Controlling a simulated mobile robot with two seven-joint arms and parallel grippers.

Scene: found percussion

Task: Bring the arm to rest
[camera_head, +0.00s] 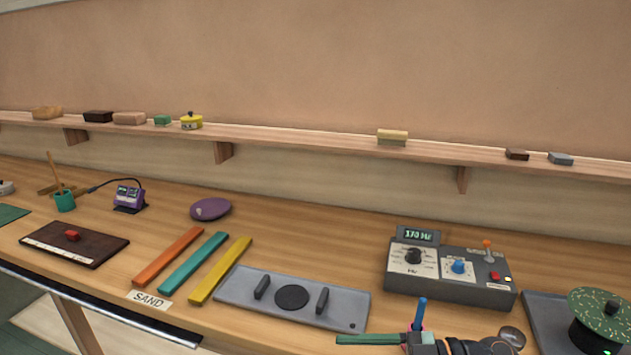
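Part of a dark arm with rounded links (470,346) shows at the bottom edge, right of the middle. I take it for my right arm, since it lies in the right half. Its fingers cannot be made out clearly. Just left of it are a green bar (368,339) and an upright blue peg (421,314) with some pink at its foot. I cannot tell whether these are held or only beside the arm. My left gripper is not in view.
Behind the arm stands a grey control box (450,285) reading 170 Hz. A grey plate (235,300) with two handles lies to the left, beside three coloured strips (207,262). A green speckled disc (603,308) stands at right. A shelf (300,138) runs along the wall.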

